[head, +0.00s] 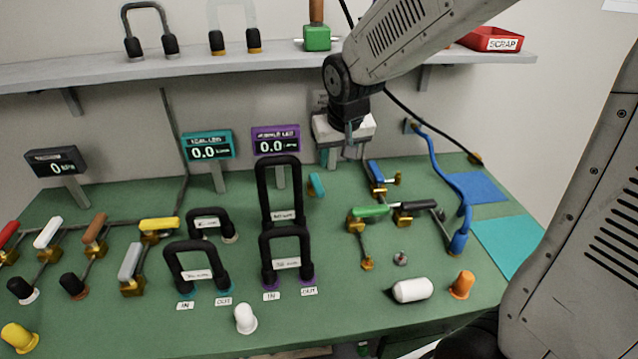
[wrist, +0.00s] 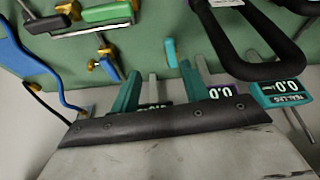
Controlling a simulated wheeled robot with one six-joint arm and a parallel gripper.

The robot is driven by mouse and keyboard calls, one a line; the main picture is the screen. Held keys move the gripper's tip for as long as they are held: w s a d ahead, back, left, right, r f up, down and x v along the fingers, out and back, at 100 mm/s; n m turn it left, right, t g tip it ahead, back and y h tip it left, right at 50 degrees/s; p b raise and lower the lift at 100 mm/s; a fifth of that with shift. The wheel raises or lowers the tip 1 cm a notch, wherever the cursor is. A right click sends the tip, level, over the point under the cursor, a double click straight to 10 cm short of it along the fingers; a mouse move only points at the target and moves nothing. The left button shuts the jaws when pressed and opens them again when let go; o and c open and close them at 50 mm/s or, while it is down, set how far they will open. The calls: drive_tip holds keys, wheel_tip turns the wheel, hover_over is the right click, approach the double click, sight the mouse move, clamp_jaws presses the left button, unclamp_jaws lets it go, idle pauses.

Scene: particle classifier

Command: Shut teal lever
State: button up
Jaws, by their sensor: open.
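The teal lever (head: 316,184) is a small handle standing near the back of the green bench, just right of the tall black hose loop. It also shows in the wrist view (wrist: 171,53), as a short teal bar beyond the gap between my fingers. No brass body shows clearly under it. My gripper (head: 347,160) hangs from above, behind and to the right of the lever, apart from it. In the wrist view my gripper (wrist: 160,72) has its two fingers spread, with nothing held between them.
The tall black loop (head: 280,190) rises close left of the lever. A purple-framed display (head: 276,140) and a teal-framed display (head: 208,146) stand behind. The blue-handled valve (head: 376,172) and green-handled valve (head: 368,212) are to the right. The shelf (head: 230,62) overhangs the back.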

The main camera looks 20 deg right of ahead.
approach(319, 186)
drive_tip(key=shift+t, duration=0.3)
drive_tip(key=x, duration=0.8)
drive_tip(key=shift+s+f, duration=0.1)
drive_tip(key=shift+f, duration=0.2)
